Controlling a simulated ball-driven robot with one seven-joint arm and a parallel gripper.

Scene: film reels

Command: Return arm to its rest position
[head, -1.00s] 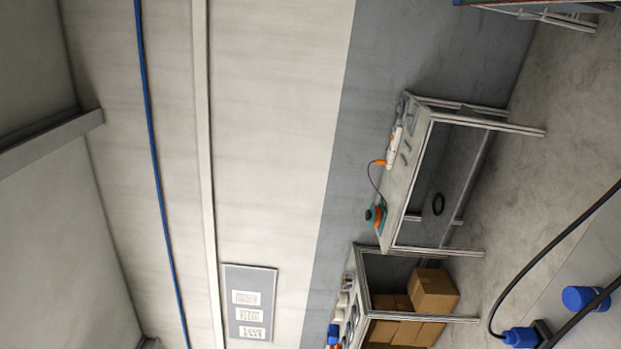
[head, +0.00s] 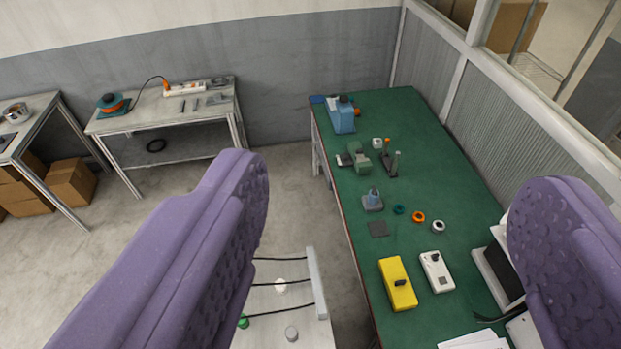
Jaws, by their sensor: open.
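My gripper (head: 385,215) fills the lower left and lower right of the head view as two purple, dimpled fingers set wide apart. It is open, and nothing shows between the fingertips except the scene beyond. It is raised above the floor and points toward a green-topped bench (head: 440,180). The rest of my arm is not in view, so its overall pose cannot be told.
A side table (head: 165,118) and cardboard boxes (head: 72,186) stand left. Bare floor (head: 290,195) lies between.

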